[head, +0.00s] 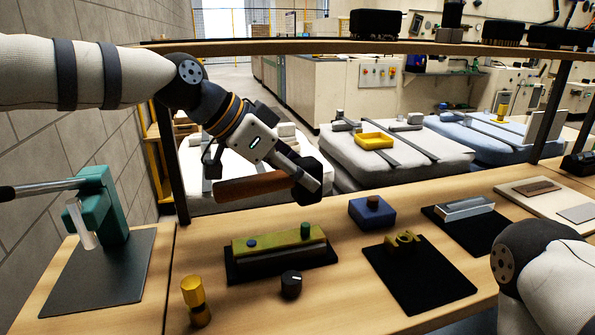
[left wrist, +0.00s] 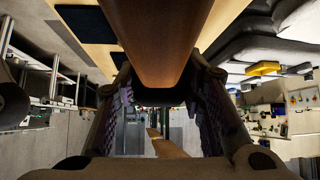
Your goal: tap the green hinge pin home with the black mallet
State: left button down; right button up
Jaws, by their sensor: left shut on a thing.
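My left gripper (head: 305,183) is shut on the brown wooden handle of the mallet (head: 250,187) and holds it above the bench. In the left wrist view the handle (left wrist: 160,45) lies between the two fingers. The dark shape at the handle's right end blends with the black fingers, so I cannot tell the mallet head apart. A blue pin (head: 251,243) sits at the block's left. My right gripper is out of view.
A black knob (head: 291,283) and a yellow cylinder piece (head: 195,300) stand in front of the block. A blue block (head: 371,212) and a yellow bracket (head: 403,241) on a dark mat lie to the right. A green press (head: 98,205) stands left.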

pick_arm(q)
jog(key=shift+f, duration=0.1)
dwell(0.3)
dwell(0.8)
dwell(1.0)
notch_tip(320, 180, down, 7)
jog(key=shift+r, duration=0.15)
notch_tip(320, 180, up, 7)
jog(key=shift+f, duration=0.2)
jog(key=shift+r, duration=0.15)
